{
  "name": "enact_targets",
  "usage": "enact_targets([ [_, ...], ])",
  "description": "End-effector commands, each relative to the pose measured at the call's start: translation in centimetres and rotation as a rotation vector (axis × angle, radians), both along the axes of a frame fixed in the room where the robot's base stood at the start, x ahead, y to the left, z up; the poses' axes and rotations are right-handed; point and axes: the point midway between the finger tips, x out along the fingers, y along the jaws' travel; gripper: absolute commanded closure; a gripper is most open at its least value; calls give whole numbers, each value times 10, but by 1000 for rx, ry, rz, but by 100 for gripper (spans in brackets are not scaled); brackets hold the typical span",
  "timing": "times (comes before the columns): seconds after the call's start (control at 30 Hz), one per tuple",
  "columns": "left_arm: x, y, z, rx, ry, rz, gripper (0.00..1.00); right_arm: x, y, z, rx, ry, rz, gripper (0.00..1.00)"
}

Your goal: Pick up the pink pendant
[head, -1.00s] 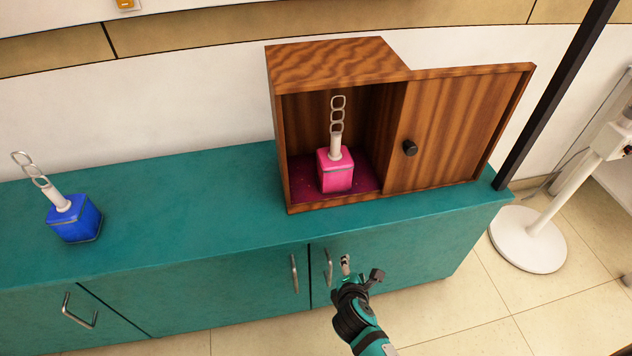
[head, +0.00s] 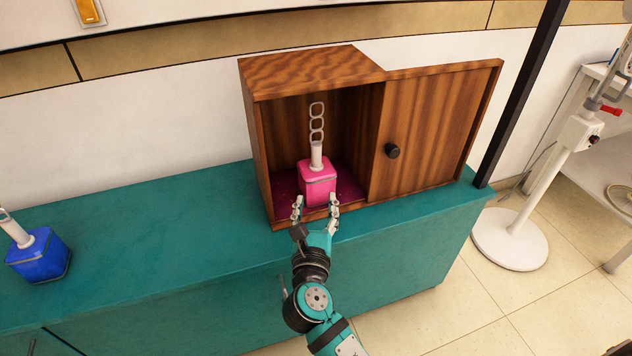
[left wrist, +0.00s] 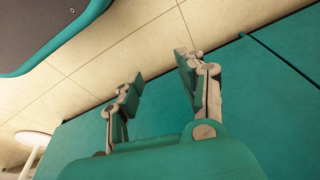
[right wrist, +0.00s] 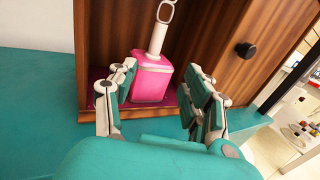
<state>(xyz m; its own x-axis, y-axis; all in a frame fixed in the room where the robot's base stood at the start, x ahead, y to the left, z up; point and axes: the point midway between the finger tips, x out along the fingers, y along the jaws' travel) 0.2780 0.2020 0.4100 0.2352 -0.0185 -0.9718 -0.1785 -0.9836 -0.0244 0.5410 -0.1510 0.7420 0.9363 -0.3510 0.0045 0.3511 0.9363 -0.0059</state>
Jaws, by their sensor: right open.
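The pink pendant (head: 317,182) is a pink cube with a white stem and a chain of pale links. It stands upright inside the open wooden cabinet (head: 253,150), on a dark pink floor. It also shows in the right wrist view (right wrist: 151,77). My right gripper (head: 316,203) is open at the cabinet's front edge, its fingertips close in front of the cube, one toward each side. In the right wrist view the cube shows between and beyond the fingers (right wrist: 158,95). My left gripper (left wrist: 160,72) is open and empty, seen only in its wrist view, near the teal cabinet front and floor.
A blue pendant (head: 38,255) stands on the teal counter (head: 150,235) at the left. The wooden door with a black knob (head: 392,151) covers the cabinet's right part. A black post (head: 522,95) and a white stand (head: 510,238) are at the right.

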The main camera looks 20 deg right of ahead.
Motion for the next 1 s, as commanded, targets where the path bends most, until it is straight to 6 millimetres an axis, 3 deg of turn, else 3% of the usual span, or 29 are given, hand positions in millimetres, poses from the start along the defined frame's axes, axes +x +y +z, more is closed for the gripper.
enact_targets([
  [0.4,5,0,37,-2,-22,3,60,83,-31,-1,4,-1,-1,50],
  [0.77,6,1,61,-2,-34,5,60,112,-40,-2,7,1,0,50],
  [1.0,2,2,98,-3,-56,9,60,142,-44,-5,7,1,0,50],
])
